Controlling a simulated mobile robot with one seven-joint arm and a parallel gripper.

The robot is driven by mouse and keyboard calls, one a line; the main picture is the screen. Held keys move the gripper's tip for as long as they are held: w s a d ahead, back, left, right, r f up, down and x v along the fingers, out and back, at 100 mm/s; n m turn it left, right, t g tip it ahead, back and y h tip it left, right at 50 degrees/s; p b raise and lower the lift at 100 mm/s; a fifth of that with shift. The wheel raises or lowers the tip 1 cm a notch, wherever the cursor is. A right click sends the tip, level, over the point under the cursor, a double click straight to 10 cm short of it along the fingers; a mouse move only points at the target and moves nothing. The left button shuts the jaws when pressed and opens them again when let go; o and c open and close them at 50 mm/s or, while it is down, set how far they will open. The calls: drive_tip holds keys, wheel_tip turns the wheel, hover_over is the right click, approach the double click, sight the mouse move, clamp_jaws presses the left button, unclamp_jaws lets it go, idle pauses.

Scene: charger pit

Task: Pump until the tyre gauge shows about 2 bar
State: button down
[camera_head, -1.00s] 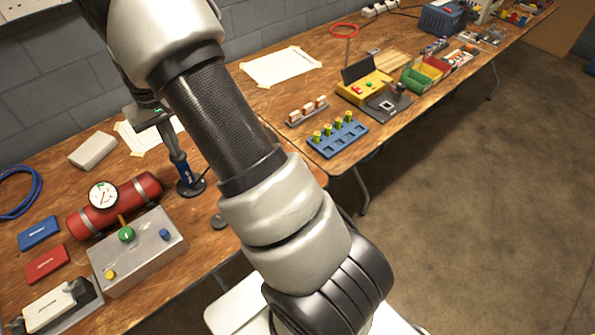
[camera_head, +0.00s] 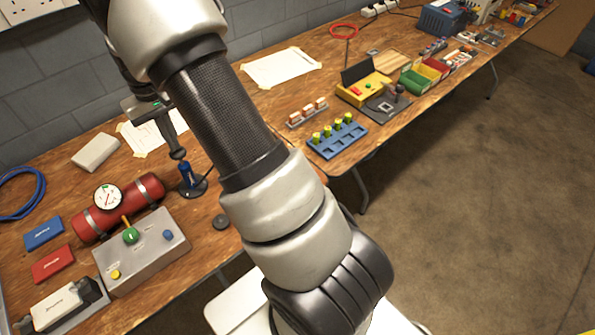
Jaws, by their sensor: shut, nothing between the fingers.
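The tyre gauge (camera_head: 108,197) is a round white dial on a red cylinder (camera_head: 150,187) at the left. Its needle is too small to read surely. The pump (camera_head: 186,175) is a small blue upright cylinder on a dark round base, right of the red cylinder. My gripper (camera_head: 172,143) is shut and empty, pointing down above the pump. A dark rounded knob (camera_head: 178,154) shows between its tip and the blue body. I cannot tell whether the fingers touch the knob. My arm crosses the middle of the view.
A grey control box (camera_head: 165,250) with a green lever knob stands in front of the red cylinder. Blue and red small boxes (camera_head: 44,233) lie at left. A dark disc (camera_head: 221,222) lies right of the control box. Papers (camera_head: 285,67) lie flat behind.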

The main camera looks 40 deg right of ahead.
wheel_tip(320, 180, up, 7)
drive_tip(key=p, duration=0.5)
idle(0.6)
drive_tip(key=s+r+t+p, duration=0.1)
drive_tip(key=s+r, duration=0.4)
drive_tip(key=r, duration=0.6)
drive_tip(key=s+r+t+p, duration=0.1)
drive_tip(key=s+r+t, duration=0.1)
drive_tip(key=s+r, duration=0.4)
drive_tip(key=s+r+t+p, duration=0.2)
drive_tip(key=s+r, duration=0.5)
drive_tip(key=s, duration=1)
drive_tip(key=shift+t, duration=0.3)
